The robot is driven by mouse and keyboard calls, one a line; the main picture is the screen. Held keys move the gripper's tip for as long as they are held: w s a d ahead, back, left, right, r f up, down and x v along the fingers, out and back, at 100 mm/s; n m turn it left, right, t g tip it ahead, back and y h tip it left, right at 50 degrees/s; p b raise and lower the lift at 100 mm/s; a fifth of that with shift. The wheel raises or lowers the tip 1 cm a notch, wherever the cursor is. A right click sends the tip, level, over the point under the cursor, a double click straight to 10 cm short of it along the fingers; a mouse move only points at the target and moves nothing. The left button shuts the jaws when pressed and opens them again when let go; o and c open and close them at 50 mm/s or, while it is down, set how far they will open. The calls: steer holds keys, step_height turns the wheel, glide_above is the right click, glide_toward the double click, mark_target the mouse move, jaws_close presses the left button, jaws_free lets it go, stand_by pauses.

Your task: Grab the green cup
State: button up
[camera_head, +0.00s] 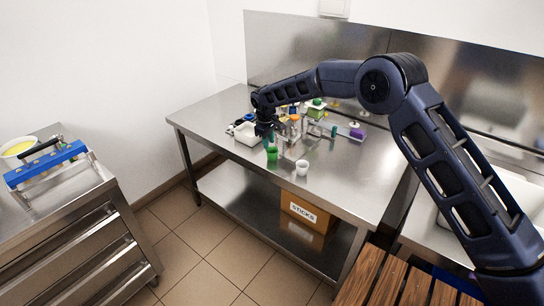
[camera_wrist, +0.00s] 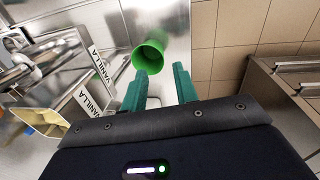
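The green cup (camera_head: 272,154) stands near the front edge of the steel table, just below my gripper (camera_head: 267,136). In the wrist view the green cup (camera_wrist: 150,55) shows its open rim just beyond the tips of my gripper (camera_wrist: 162,78). The two teal fingers are spread apart with a gap between them, and nothing is held. The left fingertip looks close to the cup's rim; I cannot tell whether it touches.
A white cup (camera_head: 302,167) stands right of the green cup. A white tray (camera_head: 248,133) lies to the left. Several bottles and a purple container (camera_head: 357,132) stand behind. A cardboard box marked STICKS (camera_head: 303,211) is on the lower shelf.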

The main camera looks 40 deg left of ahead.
mark_target(272, 155)
steer(key=shift+w+a+f, duration=0.1)
steer(key=shift+w+f, duration=0.05)
steer(key=shift+f, duration=1.15)
steer(key=shift+w+a+f, duration=0.1)
steer(key=shift+f, duration=1.2)
steer(key=shift+w+a+f, duration=0.1)
steer(key=shift+w+f, duration=0.05)
steer(key=shift+f, duration=1.15)
jaws_close()
